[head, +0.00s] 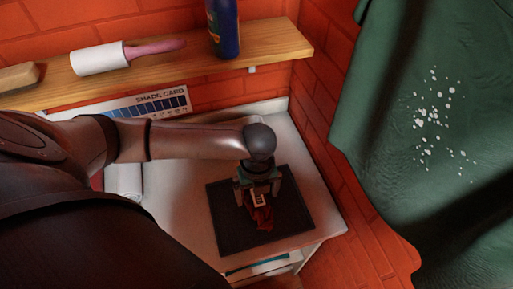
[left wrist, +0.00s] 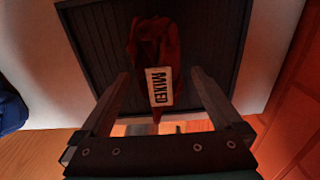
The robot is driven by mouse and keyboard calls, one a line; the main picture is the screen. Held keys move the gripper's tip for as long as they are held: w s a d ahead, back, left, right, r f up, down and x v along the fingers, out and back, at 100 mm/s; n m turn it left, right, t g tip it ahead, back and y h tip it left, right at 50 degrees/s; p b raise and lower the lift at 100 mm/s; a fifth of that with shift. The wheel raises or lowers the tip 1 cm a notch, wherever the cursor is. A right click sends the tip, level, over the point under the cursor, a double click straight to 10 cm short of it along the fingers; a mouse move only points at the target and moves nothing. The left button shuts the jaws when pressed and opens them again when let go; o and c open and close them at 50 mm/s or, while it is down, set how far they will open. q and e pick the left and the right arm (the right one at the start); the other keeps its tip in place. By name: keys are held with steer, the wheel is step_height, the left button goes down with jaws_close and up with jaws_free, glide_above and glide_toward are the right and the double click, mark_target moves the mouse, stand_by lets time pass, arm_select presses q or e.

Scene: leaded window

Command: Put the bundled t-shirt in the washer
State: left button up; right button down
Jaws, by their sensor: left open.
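The bundled t-shirt (head: 264,218) is a small dark red bundle of cloth on a black ribbed mat (head: 232,235). In the left wrist view the bundle (left wrist: 155,45) has a white tag reading MIXED. My left gripper (head: 258,203) is over the bundle and pointing down at it. In the left wrist view the left gripper (left wrist: 160,78) is open, with its fingers apart on either side of the tag. I cannot tell whether they touch the cloth. No washer can be made out for certain. My right gripper is not in view.
The mat lies on a white countertop (head: 184,212) in a brick corner. A shade card (head: 160,101) leans behind. Green cloth (head: 400,60) hangs at right.

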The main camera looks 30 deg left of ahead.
mark_target(257, 199)
arm_select(q)
step_height(257, 199, down, 3)
steer(key=shift+r, duration=0.2)
steer(key=shift+f, duration=0.3)
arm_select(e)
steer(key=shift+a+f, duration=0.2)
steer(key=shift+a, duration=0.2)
arm_select(q)
steer(key=shift+c, duration=0.2)
